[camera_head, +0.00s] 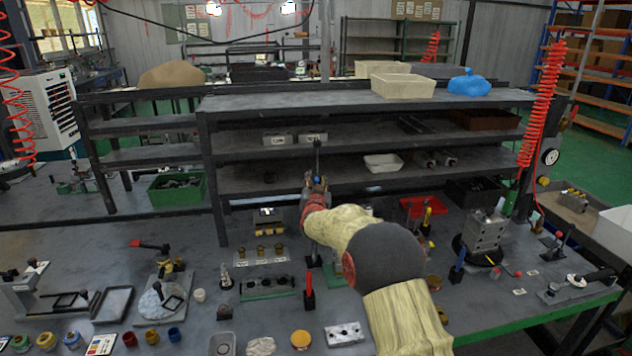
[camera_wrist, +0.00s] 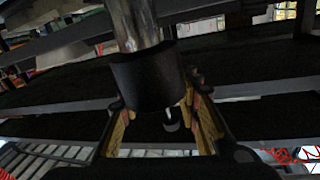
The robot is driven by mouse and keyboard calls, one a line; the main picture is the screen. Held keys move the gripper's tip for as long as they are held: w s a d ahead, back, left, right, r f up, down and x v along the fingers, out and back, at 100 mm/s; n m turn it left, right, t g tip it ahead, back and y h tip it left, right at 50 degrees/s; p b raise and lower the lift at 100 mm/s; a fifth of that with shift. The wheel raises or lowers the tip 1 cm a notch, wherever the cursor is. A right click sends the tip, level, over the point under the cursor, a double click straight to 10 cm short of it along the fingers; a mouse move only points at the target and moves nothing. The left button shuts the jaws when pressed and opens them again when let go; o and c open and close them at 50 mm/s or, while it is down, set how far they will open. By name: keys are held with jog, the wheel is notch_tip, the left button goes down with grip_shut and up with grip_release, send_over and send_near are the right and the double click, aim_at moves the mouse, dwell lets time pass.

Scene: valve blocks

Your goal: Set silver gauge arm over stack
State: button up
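My gripper (camera_head: 317,185) is at the end of my outstretched arm, in front of the shelves in the head view. In the wrist view its fingers (camera_wrist: 158,112) stand apart on either side of a black cylinder with a silver shaft (camera_wrist: 140,25). I cannot tell whether they touch it. A thin dark upright rod (camera_head: 317,156) shows just above my gripper. I cannot tell which part is the silver gauge arm. A stack of grey metal blocks (camera_head: 486,232) stands on a dark round base at the right of the bench. My arm hides part of the bench between.
A red tray (camera_head: 424,206) and a blue-handled post (camera_head: 457,264) lie between my arm and the stack. Several small fixtures and cups crowd the bench front. Shelves (camera_head: 370,142) rise behind. A red coiled hose (camera_head: 541,105) hangs at the right.

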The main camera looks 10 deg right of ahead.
grip_shut()
dwell(0.7)
